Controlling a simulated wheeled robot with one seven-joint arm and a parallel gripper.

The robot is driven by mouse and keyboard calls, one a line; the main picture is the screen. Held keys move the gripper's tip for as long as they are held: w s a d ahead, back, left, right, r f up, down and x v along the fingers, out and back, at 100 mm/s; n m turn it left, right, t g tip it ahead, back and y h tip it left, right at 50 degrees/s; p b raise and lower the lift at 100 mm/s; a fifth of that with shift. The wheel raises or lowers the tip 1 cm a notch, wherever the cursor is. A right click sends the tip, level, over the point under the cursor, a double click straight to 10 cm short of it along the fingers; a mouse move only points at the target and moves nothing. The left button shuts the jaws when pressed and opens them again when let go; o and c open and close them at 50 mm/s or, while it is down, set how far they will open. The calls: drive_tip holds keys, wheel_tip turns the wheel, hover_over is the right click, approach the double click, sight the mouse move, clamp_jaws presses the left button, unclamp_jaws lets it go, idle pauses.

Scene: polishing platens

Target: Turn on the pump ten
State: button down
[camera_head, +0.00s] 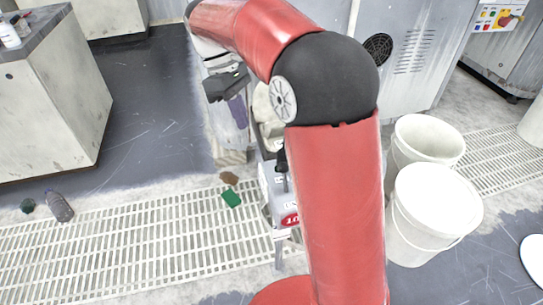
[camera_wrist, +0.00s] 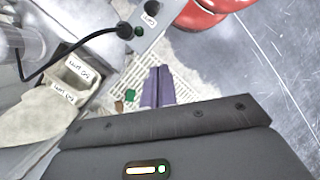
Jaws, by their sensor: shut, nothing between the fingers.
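The pump unit (camera_head: 275,200) is a narrow grey box with a red "10" label (camera_head: 290,220), left of my red arm, which hides part of it. A black plug or fitting (camera_head: 281,160) stands on its top. In the wrist view its grey top (camera_wrist: 152,28) carries a black round fitting (camera_wrist: 123,31) with a black cable and a small green spot (camera_wrist: 139,31), possibly a switch. My gripper (camera_head: 239,122) is up and left of the box, apart from it. Its purple fingers (camera_wrist: 158,78) are together with nothing between them.
White buckets (camera_head: 437,205) stand right of my arm. Labelled beige containers (camera_wrist: 80,75) lie left of my fingers in the wrist view. A green piece (camera_head: 231,198) and a brown piece (camera_head: 229,178) lie on the floor near the grating (camera_head: 120,245). A bottle (camera_head: 59,207) lies at left.

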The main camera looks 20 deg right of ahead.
sight(285, 176)
drive_tip(key=s+d+f, duration=0.1)
drive_tip(key=f, duration=0.2)
drive_tip(key=s+d+f+b, duration=0.1)
drive_tip(key=s+d+f, duration=0.1)
drive_tip(key=f, duration=0.1)
drive_tip(key=s+d+f, duration=0.1)
drive_tip(key=s+f, duration=0.1)
drive_tip(key=f, duration=0.1)
drive_tip(key=shift+d, duration=0.3)
drive_tip(key=shift+s+d, duration=0.25)
drive_tip(key=shift+d, duration=0.1)
drive_tip(key=shift+r, duration=0.1)
drive_tip(key=shift+s+r+t+b, duration=0.15)
drive_tip(key=shift+s+t+b, duration=0.1)
drive_tip(key=shift+t+b, duration=0.2)
